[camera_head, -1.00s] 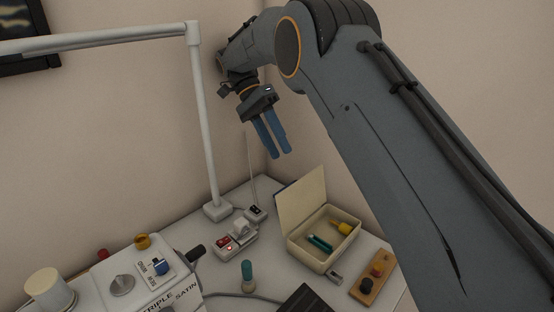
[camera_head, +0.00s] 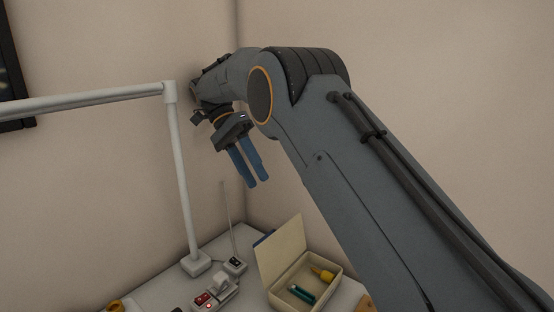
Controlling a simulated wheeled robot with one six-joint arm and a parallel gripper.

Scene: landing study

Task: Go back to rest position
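My gripper (camera_head: 257,182) hangs in the air in front of the wall corner, above the back of the table and well clear of everything on it. Its two blue fingers point down and slightly right. A narrow gap shows between them, and nothing is held there. My grey arm reaches in from the lower right and covers the right part of the view.
A white lamp (camera_head: 183,190) stands left of my gripper, its arm running left. Below are an open cream box (camera_head: 281,248) holding a green item and a yellow-topped item, and a grey block with red switches (camera_head: 214,296).

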